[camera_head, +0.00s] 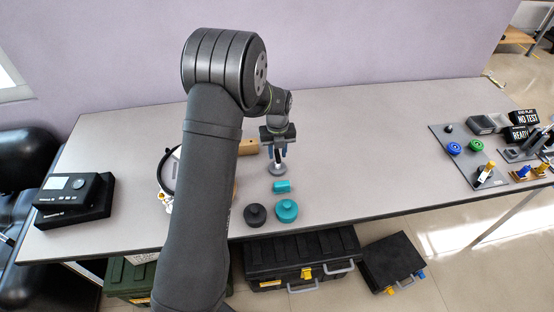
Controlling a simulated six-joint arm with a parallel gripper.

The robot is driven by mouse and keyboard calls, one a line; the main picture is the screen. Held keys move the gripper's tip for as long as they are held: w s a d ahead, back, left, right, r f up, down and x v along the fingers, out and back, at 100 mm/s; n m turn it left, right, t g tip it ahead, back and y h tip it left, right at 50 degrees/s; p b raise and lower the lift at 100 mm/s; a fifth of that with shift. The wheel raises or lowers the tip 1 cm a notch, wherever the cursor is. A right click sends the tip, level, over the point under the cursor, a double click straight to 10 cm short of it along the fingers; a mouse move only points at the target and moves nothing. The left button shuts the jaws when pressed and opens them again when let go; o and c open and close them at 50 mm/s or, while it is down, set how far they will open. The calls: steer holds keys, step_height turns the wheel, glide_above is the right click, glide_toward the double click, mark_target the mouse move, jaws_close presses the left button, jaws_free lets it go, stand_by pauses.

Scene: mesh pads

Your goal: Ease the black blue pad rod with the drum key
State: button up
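My gripper (278,152) points down over the middle of the table. A grey round-based piece with a thin upright stem (277,169) is directly below and between the fingers. I cannot tell whether the fingers touch it, or whether it is the drum key. A round pad with a dark rim (161,177) lies left of my arm, which hides most of it. No black blue pad rod can be made out. A teal block (282,187) lies just in front of the grey piece. A black knob-shaped piece (255,215) and a teal one (287,211) stand nearer the front edge.
A wooden block (249,147) is behind my gripper, left. Black boxes (75,198) stand on the left end of the table (370,150). A dark board (464,160) with coloured knobs lies at the right. The table between is clear. Cases stand on the floor.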

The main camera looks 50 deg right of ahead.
mark_target(278, 154)
jaws_close()
steer(key=shift+r, duration=3.05)
steer(key=w+a+r+n, duration=0.3)
steer(key=w+a+n, duration=0.3)
steer(key=w, duration=0.3)
steer(key=w+a+r+n, duration=0.4)
steer(key=w+a+n, duration=0.2)
steer(key=w+a, duration=0.3)
steer(key=w+a+r+n, duration=0.3)
steer(key=w+a+n, duration=0.3)
steer(key=w, duration=0.5)
steer(key=shift+a+r, duration=0.4)
steer(key=shift+a, duration=0.35)
steer(key=shift+w, duration=0.1)
